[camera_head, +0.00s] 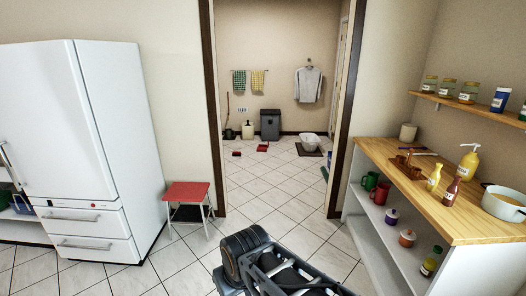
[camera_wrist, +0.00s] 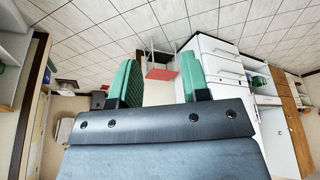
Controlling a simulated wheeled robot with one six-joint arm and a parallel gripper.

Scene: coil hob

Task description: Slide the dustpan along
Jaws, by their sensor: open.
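Two small red things lie on the tiled floor beyond the doorway in the head view. The one on the right (camera_head: 262,148) looks flat and may be the dustpan; the other red piece (camera_head: 236,154) lies to its left, apart from it. They are too small to tell which is which. My gripper (camera_wrist: 158,66) shows in the wrist view with its two green-padded fingers spread wide and nothing between them. It is far from the red things. In the head view only my arm shows, at the bottom, and the gripper itself is not visible.
A doorway with dark frames (camera_head: 210,100) leads to the far room. A grey bin (camera_head: 270,126) and a white basket on a dark mat (camera_head: 308,151) stand there. A red stool (camera_head: 186,192) is left of the doorway, a wooden counter (camera_head: 440,195) right. The floor between is clear.

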